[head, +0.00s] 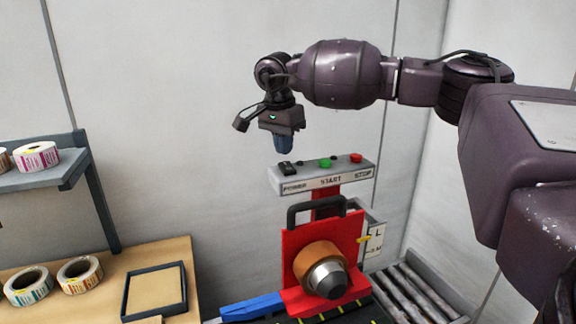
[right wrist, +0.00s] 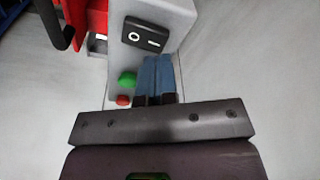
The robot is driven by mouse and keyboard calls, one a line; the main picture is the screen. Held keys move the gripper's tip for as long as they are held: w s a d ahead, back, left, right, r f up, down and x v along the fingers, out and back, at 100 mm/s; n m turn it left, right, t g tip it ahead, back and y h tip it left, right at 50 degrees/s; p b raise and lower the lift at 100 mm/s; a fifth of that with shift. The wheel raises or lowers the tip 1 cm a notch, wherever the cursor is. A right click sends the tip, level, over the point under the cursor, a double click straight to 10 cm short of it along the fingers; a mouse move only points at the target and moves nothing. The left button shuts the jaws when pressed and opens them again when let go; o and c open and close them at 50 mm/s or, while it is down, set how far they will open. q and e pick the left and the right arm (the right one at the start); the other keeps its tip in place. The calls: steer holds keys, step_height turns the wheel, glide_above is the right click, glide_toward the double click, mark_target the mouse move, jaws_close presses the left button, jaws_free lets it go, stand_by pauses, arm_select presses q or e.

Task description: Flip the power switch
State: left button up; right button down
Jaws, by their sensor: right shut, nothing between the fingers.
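The black power switch (head: 286,168) sits at the left end of the grey control box (head: 330,178), above the word POWER. In the right wrist view the switch (right wrist: 146,34) is a black rocker with a circle mark and a line mark. My right gripper (head: 286,146) hangs above the left part of the box, pointing down. Its blue fingers (right wrist: 156,60) are shut and empty. In the right wrist view the fingertips are close to the switch; I cannot tell whether they touch anything. My left gripper is not in view.
A green button (head: 324,163) and a red button (head: 356,158) are on the same box. Below stands a red machine with a black handle (head: 316,206) and an orange-brown roll (head: 312,256). A shelf (head: 70,172) and a wooden table with label rolls (head: 80,274) are at left.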

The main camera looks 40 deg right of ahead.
mark_target(284, 163)
steer(key=shift+f+b, duration=0.6)
steer(key=shift+f, duration=0.7)
stand_by(0.9)
steer(key=shift+r, duration=0.1)
steer(key=shift+r+p, duration=1.1)
steer(key=shift+r, duration=0.25)
steer(key=shift+r+p, duration=0.4)
steer(key=shift+r, duration=1.75)
